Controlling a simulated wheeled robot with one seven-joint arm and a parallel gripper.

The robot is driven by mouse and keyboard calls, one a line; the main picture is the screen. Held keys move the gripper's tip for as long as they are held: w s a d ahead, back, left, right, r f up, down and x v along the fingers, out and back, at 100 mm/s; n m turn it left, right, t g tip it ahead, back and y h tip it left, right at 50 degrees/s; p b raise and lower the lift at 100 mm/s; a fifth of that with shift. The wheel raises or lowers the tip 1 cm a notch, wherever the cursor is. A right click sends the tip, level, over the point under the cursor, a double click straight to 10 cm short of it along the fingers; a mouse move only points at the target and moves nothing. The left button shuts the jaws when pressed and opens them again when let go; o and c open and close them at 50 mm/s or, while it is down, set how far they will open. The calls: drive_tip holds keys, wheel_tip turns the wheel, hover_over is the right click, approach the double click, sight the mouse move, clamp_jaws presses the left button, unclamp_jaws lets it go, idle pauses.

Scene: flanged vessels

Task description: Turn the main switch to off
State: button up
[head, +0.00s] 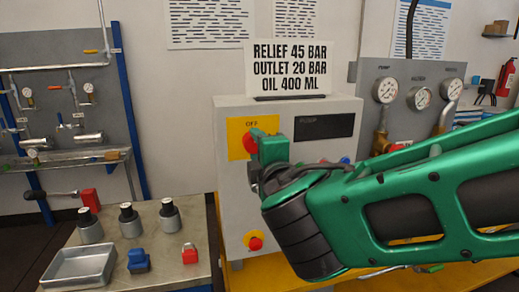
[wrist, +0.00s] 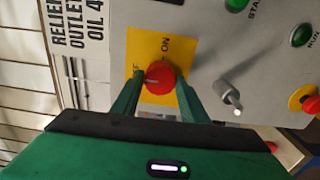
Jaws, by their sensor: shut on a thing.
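The main switch is a red round knob (head: 249,143) on a yellow plate (head: 236,140) on the front of a light grey cabinet. In the head view "OFF" is printed at the plate's top. My gripper (head: 261,146) covers the plate's right side. In the wrist view my gripper (wrist: 160,80) has its two green fingers on either side of the knob (wrist: 160,72), shut on it. The wrist picture is turned sideways. There "ON" shows above the knob, and the label at its left is partly hidden by a finger. A pale mark on the knob points left, towards that label.
The cabinet (head: 230,205) also carries a dark display (head: 324,126), green buttons (wrist: 236,5), a metal toggle lever (wrist: 229,96) and a red button on yellow (head: 254,242). A sign (head: 290,68) stands on top. A bench with a tray (head: 80,268) and cylinders is at left.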

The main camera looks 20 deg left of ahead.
drive_tip(key=shift+w+d+f, duration=0.1)
drive_tip(key=shift+w+d, duration=0.05)
drive_tip(key=o, duration=0.9)
drive_tip(key=shift+o, duration=0.8)
drive_tip(key=v, duration=1)
drive_tip(key=shift+s, duration=0.3)
drive_tip(key=shift+d, duration=0.2)
